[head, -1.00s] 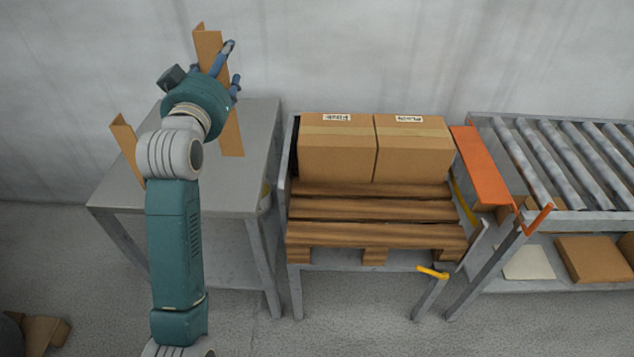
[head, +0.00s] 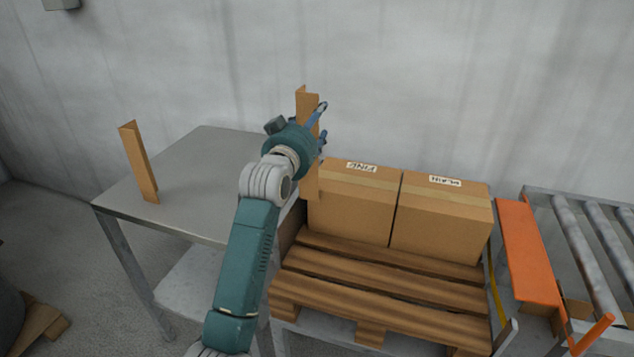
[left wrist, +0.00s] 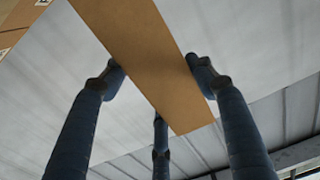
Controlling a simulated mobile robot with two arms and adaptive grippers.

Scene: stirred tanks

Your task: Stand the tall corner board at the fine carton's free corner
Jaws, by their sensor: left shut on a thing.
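The tall brown corner board (head: 311,184) is upright in my left gripper (head: 320,128), at the left side of the carton labelled FINE (head: 348,212). The board's lower end overlaps that carton's front left edge in the head view; I cannot tell whether they touch. In the left wrist view the fingers of my left gripper (left wrist: 155,78) are closed around the board (left wrist: 135,40). A carton (left wrist: 18,14) shows at that view's upper left. The FINE carton stands on a wooden pallet (head: 385,290), against the second carton (head: 440,222). My right gripper is out of view.
A shorter corner board (head: 140,165) stands on the grey side table (head: 200,190) at the left. An orange plate (head: 528,250) and a roller conveyor (head: 585,240) lie right of the pallet. The pallet's front slats are bare.

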